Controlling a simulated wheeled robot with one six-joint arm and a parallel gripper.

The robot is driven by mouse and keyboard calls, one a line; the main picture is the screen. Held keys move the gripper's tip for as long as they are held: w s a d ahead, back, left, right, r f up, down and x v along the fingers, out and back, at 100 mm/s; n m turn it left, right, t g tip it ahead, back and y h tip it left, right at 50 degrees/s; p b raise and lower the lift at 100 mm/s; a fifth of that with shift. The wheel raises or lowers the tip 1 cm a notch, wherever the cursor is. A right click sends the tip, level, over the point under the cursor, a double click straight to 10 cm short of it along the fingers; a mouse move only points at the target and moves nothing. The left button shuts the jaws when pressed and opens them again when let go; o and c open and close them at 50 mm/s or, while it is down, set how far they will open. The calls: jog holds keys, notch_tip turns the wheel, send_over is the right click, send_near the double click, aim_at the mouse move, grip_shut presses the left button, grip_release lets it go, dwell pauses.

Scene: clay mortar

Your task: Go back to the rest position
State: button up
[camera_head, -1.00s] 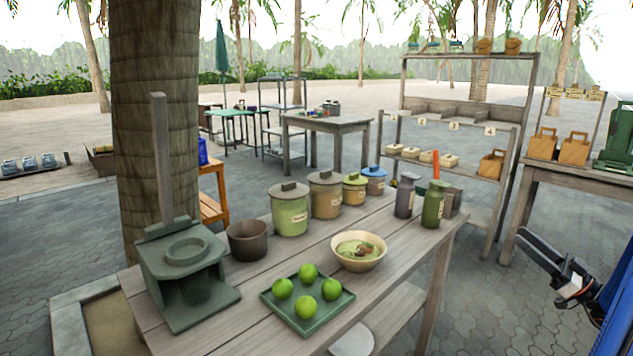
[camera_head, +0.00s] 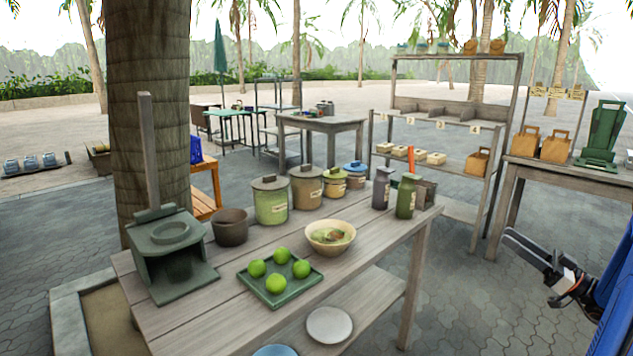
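My gripper (camera_head: 508,236) shows at the right side of the picture, at the end of my blue arm. Its two dark fingers point up and to the left, with a gap between them, and they hold nothing. It is over the paved ground, to the right of the wooden table (camera_head: 235,300) and clear of it.
A brown pot (camera_head: 230,227), lidded jars (camera_head: 271,200) and two bottles (camera_head: 406,196) stand along the table's back. Plates (camera_head: 329,325) lie on its lower shelf. A shelf rack (camera_head: 455,125) and a side table (camera_head: 570,173) stand behind my gripper. Paving between is open.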

jog(key=s+a+f+g+h, duration=0.1)
jog(key=s+a+g, duration=0.25)
jog(key=a, duration=0.55)
jog(key=s+a+m+g, duration=0.1)
jog(key=s+a+g, duration=0.3)
jog(key=a, duration=0.5)
jog(key=s+a+f+g+h, duration=0.1)
jog(key=s+a+g, duration=0.1)
jog(key=a+g, duration=0.45)
jog(key=s+a+f+m+g+h, duration=0.25)
jog(key=s+a+f+h, duration=0.2)
jog(key=s+a, duration=0.4)
jog(key=s+d+m+t+h, duration=0.4)
jog(key=s+d+t+h, duration=0.1)
jog(key=s+h, duration=0.4)
jog(key=shift+d+r+m, duration=0.25)
jog(key=shift+d+m, duration=0.1)
jog(key=shift+d, duration=0.2)
jog(key=shift+t, duration=0.25)
